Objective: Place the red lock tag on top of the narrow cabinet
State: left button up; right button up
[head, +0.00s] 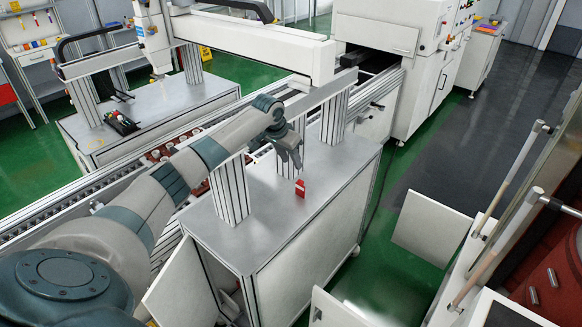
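The red lock tag (300,187) is small, with a pale mark on its face. In the head view it stands on the bare grey metal top of a white cabinet (312,228). I cannot tell whether this is the narrow cabinet. My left gripper (290,162) hangs with its fingers down over this top, just behind and above the tag. It looks apart from the tag, and nothing shows held in it. The gap between its fingers is too small to read. My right gripper is not in view.
Striped posts (229,193) rise from the cabinet top and carry a rail. The conveyor (120,180) with reddish pots runs behind. A cabinet door (178,283) hangs open at the front left. Grey top around the tag is clear. Green floor lies to the right.

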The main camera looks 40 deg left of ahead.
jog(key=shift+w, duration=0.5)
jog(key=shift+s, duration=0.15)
